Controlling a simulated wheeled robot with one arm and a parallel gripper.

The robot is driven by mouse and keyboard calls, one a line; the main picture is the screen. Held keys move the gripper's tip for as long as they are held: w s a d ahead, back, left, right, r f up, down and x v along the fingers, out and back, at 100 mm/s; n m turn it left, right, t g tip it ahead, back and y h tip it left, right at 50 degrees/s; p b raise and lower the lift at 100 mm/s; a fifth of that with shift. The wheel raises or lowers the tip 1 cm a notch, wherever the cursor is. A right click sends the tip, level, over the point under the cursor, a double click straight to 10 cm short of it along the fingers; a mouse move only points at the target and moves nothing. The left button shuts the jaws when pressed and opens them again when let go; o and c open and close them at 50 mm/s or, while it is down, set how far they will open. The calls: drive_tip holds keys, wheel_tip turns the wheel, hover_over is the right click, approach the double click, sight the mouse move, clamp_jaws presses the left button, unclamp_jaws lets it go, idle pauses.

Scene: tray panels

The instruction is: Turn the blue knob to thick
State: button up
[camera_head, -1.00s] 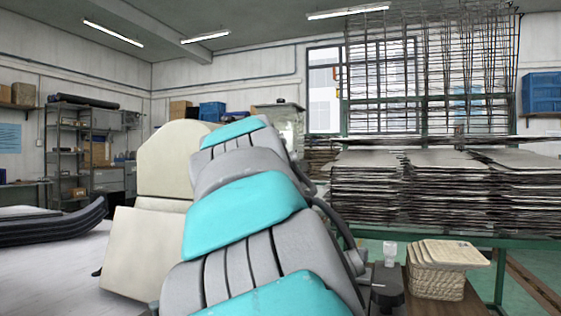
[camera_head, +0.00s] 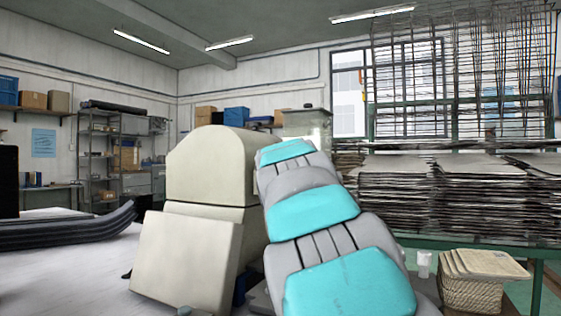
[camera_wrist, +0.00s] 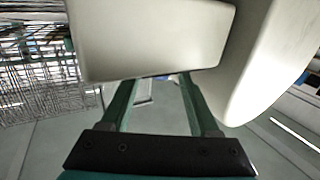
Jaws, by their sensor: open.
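No blue knob shows in either view, and no thickness marking can be read. A cream machine (camera_head: 212,165) with a rounded top stands left of my turquoise and grey arm in the head view. A flat cream panel (camera_head: 185,262) leans at its front. My gripper (camera_wrist: 160,78) shows in the wrist view as two green fingers spread apart with nothing between them. A pale panel (camera_wrist: 150,35) lies beyond the fingertips; I cannot tell if they touch it.
Stacks of flat sheets (camera_head: 395,190) and a wire rack (camera_head: 450,90) stand at the right. A wicker basket (camera_head: 472,292) and a small white cup (camera_head: 424,264) sit at the lower right. Dark curved padding (camera_head: 70,232) lies at the left. Shelving (camera_head: 98,150) stands behind.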

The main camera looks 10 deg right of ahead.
drive_tip(key=shift+w+d, duration=0.1)
drive_tip(key=shift+w, duration=0.8)
drive_tip(key=shift+c, duration=0.3)
clamp_jaws()
